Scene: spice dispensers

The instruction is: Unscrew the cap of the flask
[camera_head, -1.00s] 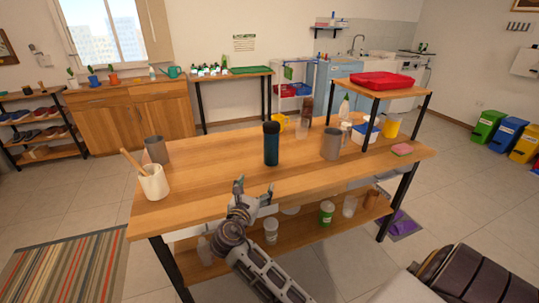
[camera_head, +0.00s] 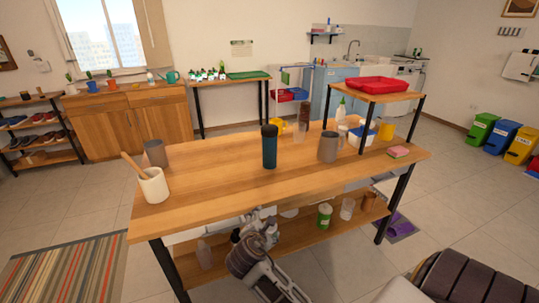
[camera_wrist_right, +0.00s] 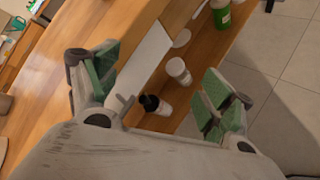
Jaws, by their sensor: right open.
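The flask (camera_head: 269,150) stands upright on the wooden table, near its middle. It is dark teal, with a dark cap (camera_head: 270,130) on top. My right gripper (camera_head: 262,222) is low at the table's front edge, below and in front of the flask and apart from it. In the right wrist view its green-padded fingers (camera_wrist_right: 155,80) are spread wide with nothing held between them. I cannot make out the flask in the wrist view. My left gripper is not in view.
A grey mug (camera_head: 328,147) stands right of the flask. A cream crock (camera_head: 154,186) with a wooden tool and a grey cup (camera_head: 156,153) stand left. The lower shelf holds several jars, including a green one (camera_head: 324,216). The tabletop in front of the flask is clear.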

